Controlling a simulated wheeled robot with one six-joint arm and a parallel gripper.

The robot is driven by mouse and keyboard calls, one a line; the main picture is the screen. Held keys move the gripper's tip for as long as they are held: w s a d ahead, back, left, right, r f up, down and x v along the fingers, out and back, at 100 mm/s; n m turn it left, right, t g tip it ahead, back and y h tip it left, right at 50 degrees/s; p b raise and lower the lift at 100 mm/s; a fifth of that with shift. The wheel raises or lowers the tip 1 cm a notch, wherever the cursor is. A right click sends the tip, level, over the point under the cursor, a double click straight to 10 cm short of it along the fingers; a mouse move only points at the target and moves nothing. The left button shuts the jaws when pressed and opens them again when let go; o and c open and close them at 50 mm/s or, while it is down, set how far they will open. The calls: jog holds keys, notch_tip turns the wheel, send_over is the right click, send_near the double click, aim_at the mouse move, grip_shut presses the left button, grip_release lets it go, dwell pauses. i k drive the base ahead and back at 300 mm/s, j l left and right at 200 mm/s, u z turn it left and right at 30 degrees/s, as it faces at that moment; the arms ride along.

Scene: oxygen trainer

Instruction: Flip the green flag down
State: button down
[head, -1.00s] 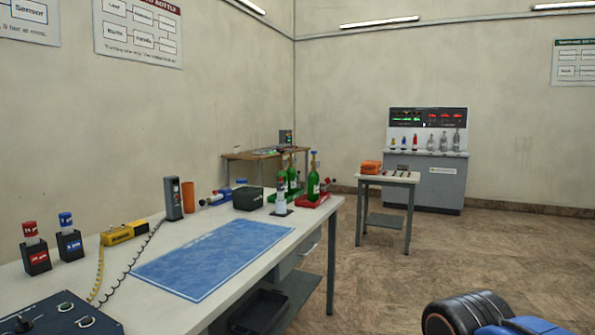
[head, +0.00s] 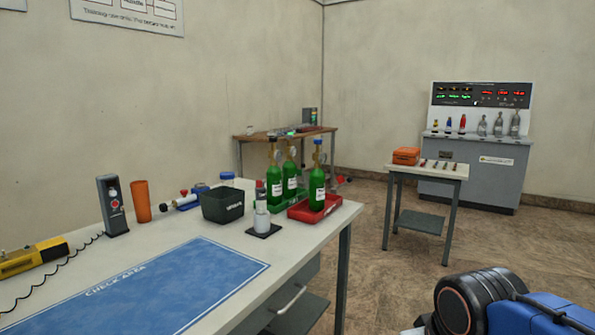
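I cannot make out a green flag for certain in the head view. A grey console (head: 468,172) stands against the far wall. Its dark upper panel (head: 481,94) carries small green lights or marks at the left and red ones at the right, too small to tell apart. Small coloured bottles or fittings and several grey cylinders stand on its ledge. My gripper is out of view; only a blue and black part of my own arm shows at the lower right.
A white bench (head: 262,258) at the left holds a blue mat (head: 150,285), a black bin (head: 222,206), green bottles (head: 316,186) and a red tray (head: 302,211). A small table (head: 428,171) with an orange box (head: 406,156) stands before the console. Floor between is clear.

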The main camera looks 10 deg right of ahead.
aim_at(300, 172)
jog(key=i+l, duration=0.35)
jog(key=i+l+u, duration=0.2)
jog(key=l, duration=0.25)
jog(key=i+l+u, duration=0.2)
jog(key=l, duration=0.3)
jog(key=l+u, duration=0.2)
jog(key=l, duration=0.3)
jog(key=i+l+u, duration=0.2)
jog(key=l, duration=0.35)
jog(key=k+j, duration=0.05)
jog(key=k, duration=0.05)
